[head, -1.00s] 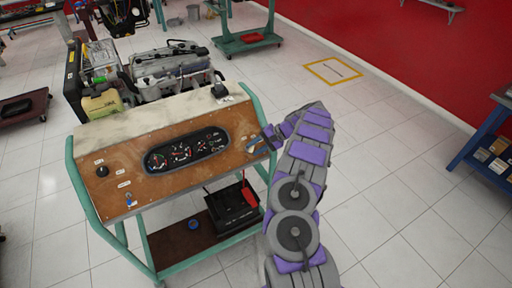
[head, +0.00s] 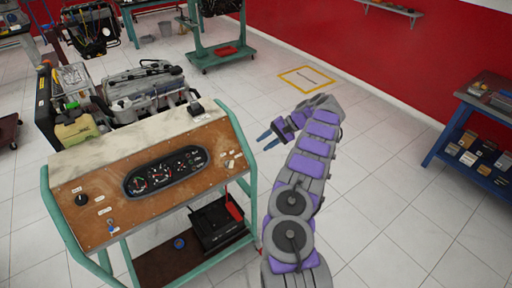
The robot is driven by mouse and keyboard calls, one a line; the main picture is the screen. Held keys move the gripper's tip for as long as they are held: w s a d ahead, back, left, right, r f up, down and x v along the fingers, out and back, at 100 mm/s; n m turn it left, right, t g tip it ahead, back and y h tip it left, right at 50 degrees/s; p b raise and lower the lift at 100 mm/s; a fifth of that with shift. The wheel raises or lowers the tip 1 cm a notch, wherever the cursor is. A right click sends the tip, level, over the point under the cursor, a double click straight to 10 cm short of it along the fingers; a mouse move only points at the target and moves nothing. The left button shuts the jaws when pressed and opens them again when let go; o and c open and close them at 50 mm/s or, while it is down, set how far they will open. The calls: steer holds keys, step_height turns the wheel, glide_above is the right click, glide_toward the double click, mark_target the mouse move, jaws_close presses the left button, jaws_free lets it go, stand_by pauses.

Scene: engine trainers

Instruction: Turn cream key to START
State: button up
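The engine trainer's brown control panel (head: 165,205) stands at left centre, tilted toward me. Small cream pieces (head: 231,163) sit at its right end; one may be the cream key, but they are too small to tell key from label or to read its position. A blue key-like piece (head: 111,224) is at the panel's lower left. My gripper (head: 267,141) is to the right of the panel, clear of it in the picture, pointing left. Its two blue-grey fingers are apart with nothing between them.
A gauge cluster (head: 165,171) fills the panel's middle, with a black knob (head: 81,199) at left. The green frame (head: 246,160) edges the panel beside my gripper. A black battery-like box (head: 217,226) sits below. Open floor lies right; a blue shelf (head: 462,125) stands far right.

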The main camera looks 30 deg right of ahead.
steer(key=shift+v, duration=0.8)
